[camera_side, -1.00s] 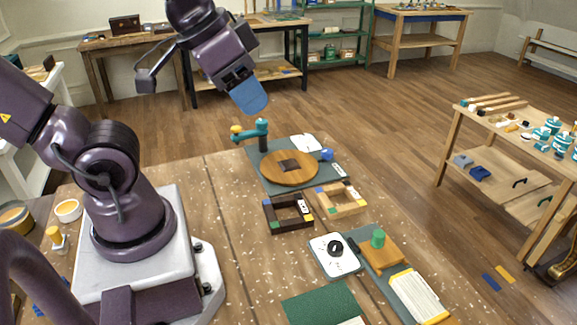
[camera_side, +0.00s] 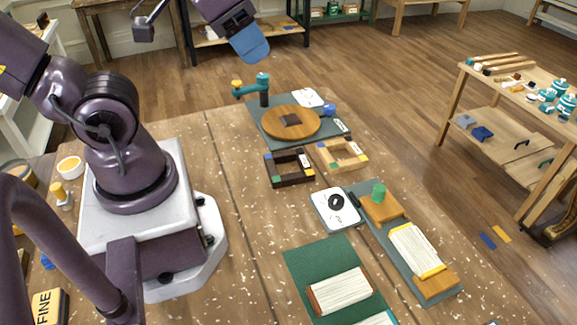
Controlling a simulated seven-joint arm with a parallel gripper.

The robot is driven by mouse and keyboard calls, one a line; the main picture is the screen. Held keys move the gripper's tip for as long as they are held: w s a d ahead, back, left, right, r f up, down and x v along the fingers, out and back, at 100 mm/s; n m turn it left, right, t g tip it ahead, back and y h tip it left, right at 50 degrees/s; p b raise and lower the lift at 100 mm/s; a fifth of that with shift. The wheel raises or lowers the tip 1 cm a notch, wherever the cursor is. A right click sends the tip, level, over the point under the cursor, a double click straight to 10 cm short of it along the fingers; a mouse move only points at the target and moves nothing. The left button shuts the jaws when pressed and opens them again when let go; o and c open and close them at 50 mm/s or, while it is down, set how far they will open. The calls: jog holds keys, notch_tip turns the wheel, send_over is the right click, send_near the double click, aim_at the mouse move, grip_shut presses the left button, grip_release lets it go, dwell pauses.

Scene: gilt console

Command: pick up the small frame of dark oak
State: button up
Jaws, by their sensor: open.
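The small dark oak frame (camera_side: 289,180) lies flat on the wooden bench, a dark square ring with coloured corners and a pale label on its right side. A similar frame of light wood (camera_side: 362,153) lies beside it on the right. My gripper (camera_side: 250,45), with blue fingers, is high above the bench's far side, well above and up-left of the dark frame in the side view. It is open and nothing shows in it. The two fingers overlap from this angle.
A round wooden turntable (camera_side: 273,124) and a teal clamp (camera_side: 263,87) stand behind the frames. A white scale (camera_side: 326,216) sits in front, with a wooden block (camera_side: 391,213) carrying a green knob to its right. A green mat (camera_side: 297,262) lies nearer. Bare bench lies left of the dark frame.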

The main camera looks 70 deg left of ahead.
jog(key=shift+o, duration=0.9)
